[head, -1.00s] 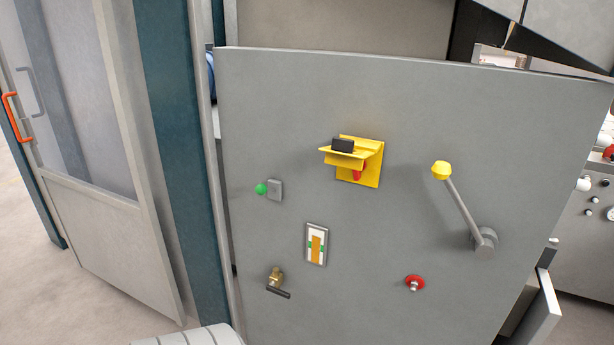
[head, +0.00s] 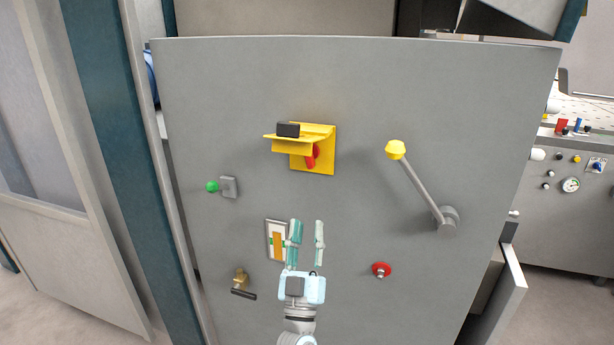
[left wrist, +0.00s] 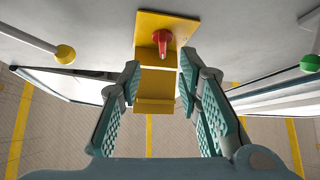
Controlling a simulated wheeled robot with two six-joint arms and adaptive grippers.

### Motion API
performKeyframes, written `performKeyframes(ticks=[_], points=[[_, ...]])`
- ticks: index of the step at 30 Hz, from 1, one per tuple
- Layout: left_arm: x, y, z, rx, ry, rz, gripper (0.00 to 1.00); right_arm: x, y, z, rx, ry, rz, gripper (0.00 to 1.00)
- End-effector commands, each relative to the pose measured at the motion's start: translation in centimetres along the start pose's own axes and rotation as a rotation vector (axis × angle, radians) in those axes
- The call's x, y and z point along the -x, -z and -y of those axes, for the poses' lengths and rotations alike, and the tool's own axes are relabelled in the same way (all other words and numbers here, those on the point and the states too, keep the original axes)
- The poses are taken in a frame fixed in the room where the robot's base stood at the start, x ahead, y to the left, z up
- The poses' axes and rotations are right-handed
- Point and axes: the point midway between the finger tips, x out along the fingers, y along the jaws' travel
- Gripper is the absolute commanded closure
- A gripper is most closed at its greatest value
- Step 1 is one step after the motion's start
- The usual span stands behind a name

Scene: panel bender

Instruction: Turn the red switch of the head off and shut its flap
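The red switch (head: 312,157) sits on a yellow plate (head: 325,160) on the grey panel. Its yellow flap (head: 290,145) is raised and sticks out from the panel, with a black block (head: 288,129) on top. My left gripper (head: 307,225) is open and empty, below the switch, in front of the panel. In the left wrist view, the red switch (left wrist: 162,44) and flap (left wrist: 155,90) show beyond and between the spread fingers (left wrist: 158,85). The fingers look apart from the flap. My right gripper is in neither view.
The grey panel (head: 340,220) also bears a yellow-knobbed lever (head: 422,190), a green knob (head: 212,187), a brass valve (head: 241,280), a red button (head: 381,269) and a small gauge plate (head: 276,240) partly behind my gripper. A door stands at left.

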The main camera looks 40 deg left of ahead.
Motion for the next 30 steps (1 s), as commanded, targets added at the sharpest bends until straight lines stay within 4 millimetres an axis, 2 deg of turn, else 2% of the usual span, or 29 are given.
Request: performKeyframes(ticks=[1,3,7,13,18,22,30], points=[[-0.7,1.0,0.1,0.010,0.014,-0.035,0.68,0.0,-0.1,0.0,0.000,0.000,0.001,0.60],[-1.7,1.6,0.2,0.016,0.023,-0.053,0.68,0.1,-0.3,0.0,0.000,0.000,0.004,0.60],[-4.5,1.8,0.2,0.014,0.021,-0.053,0.68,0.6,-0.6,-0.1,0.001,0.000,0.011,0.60],[-10.3,2.0,0.3,0.014,0.021,-0.050,0.68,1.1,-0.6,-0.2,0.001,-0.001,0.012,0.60],[-13.6,2.0,0.4,0.014,0.021,-0.047,0.68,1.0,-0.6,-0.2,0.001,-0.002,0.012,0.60],[-14.8,2.0,0.5,0.014,0.020,-0.044,0.68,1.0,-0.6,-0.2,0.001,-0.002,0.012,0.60],[-15.1,1.9,0.5,0.014,0.020,-0.043,0.68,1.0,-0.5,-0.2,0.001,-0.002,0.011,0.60]])
